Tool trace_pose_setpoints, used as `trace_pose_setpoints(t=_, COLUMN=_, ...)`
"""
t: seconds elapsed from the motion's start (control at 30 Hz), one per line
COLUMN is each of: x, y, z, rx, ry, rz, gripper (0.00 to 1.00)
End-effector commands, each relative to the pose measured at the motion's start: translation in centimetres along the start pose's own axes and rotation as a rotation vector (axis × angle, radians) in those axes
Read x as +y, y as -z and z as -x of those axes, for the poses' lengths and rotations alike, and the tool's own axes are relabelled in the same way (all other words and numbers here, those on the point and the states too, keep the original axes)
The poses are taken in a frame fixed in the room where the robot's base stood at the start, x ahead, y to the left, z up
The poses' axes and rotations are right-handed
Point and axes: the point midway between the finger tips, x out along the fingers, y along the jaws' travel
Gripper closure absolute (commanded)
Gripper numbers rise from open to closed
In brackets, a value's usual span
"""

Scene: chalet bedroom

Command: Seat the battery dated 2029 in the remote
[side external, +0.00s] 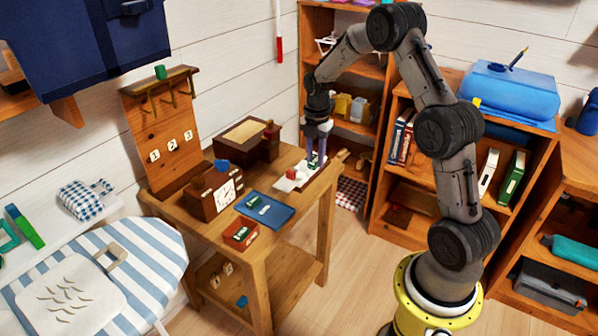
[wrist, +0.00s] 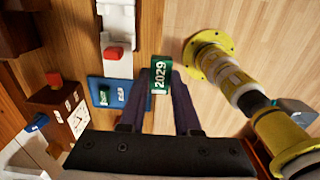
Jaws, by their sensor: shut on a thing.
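My gripper (side external: 315,157) is shut on a green battery (wrist: 160,76) whose label reads 2029 in the wrist view. The battery lies between the two fingertips and shows only as a small green patch in the side view (side external: 313,161). A white body with a red block, which looks like the remote (side external: 284,185), lies near the table's right end, just left of and below my gripper. It also shows at the top of the wrist view (wrist: 117,18). The battery appears apart from it there. I cannot make out its battery slot.
A blue mat (side external: 277,214) on the table holds another green battery (side external: 253,202) and a pale label. A clock box (side external: 207,204), a small red-brown box (side external: 240,246) and a wooden chest (side external: 233,153) stand around it. Shelves (side external: 377,118) rise behind my gripper.

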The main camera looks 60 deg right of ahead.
Motion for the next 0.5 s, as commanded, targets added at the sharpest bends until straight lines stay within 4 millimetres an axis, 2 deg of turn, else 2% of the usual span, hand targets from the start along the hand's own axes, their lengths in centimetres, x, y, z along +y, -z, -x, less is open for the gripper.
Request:
trace_pose_setpoints(t=0.2, x=3.9, y=-2.0, z=-2.0, rx=0.000, ry=0.000, rz=0.000, gripper=1.00)
trace_pose_setpoints(t=0.5, x=7.2, y=-3.7, z=-6.4, rx=0.000, ry=0.001, rz=0.000, gripper=1.00)
